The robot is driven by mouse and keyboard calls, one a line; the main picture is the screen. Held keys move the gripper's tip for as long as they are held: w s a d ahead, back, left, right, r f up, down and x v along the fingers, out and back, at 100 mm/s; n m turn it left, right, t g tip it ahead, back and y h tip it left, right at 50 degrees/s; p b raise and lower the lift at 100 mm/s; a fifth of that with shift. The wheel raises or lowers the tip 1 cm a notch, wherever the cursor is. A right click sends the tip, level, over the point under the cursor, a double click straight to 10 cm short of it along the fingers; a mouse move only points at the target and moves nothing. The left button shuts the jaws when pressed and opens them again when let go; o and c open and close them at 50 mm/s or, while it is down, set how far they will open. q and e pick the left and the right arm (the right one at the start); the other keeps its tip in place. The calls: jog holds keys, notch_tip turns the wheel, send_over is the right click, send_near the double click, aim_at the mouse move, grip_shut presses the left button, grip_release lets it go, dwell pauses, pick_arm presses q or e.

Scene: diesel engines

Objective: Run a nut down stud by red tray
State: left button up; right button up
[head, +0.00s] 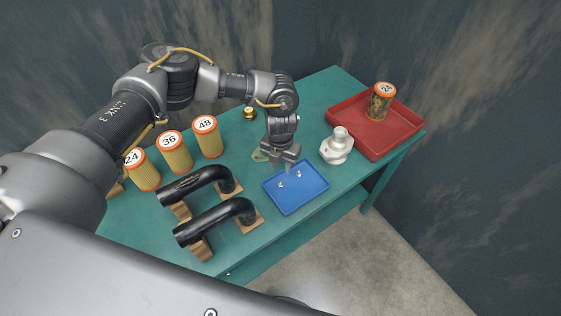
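A red tray (408,124) lies at the right end of the green bench. A pale metal housing (337,147) stands beside it; no stud can be made out clearly on it. A blue tray (297,199) in front holds small silver pieces (281,185), too small to tell as nuts or studs. My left gripper (287,168) points down over the back edge of the blue tray, left of the housing. Its fingers are too small and overlapped to show whether they are open or hold something. My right gripper is out of view.
Several yellow filters (175,157) with orange rims stand at the back left. Two black pipes (216,221) rest on wooden blocks at the front left. A brass part (249,113) stands at the back. A dirty filter (379,104) stands in the red tray.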

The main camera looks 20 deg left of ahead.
aim_at(281, 182)
pick_arm(q)
jog(key=f+b, duration=0.1)
jog(key=w+f, duration=0.1)
jog(key=f, duration=0.1)
jog(key=shift+f+b, duration=0.2)
jog(key=shift+b, duration=0.15)
jog(key=shift+s+f, duration=0.2)
jog(key=shift+f, duration=0.15)
jog(key=shift+s+f+b, duration=0.1)
jog(key=shift+f+b, duration=0.25)
jog(key=shift+b, duration=0.2)
notch_tip(281, 182, down, 4)
jog(key=b, duration=0.3)
jog(key=shift+f+b, duration=0.5)
jog(key=shift+b, duration=0.15)
jog(key=shift+f, duration=0.25)
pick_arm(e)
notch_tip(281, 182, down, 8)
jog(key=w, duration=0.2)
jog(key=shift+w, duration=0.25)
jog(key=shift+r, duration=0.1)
pick_arm(q)
jog(key=shift+b, duration=0.3)
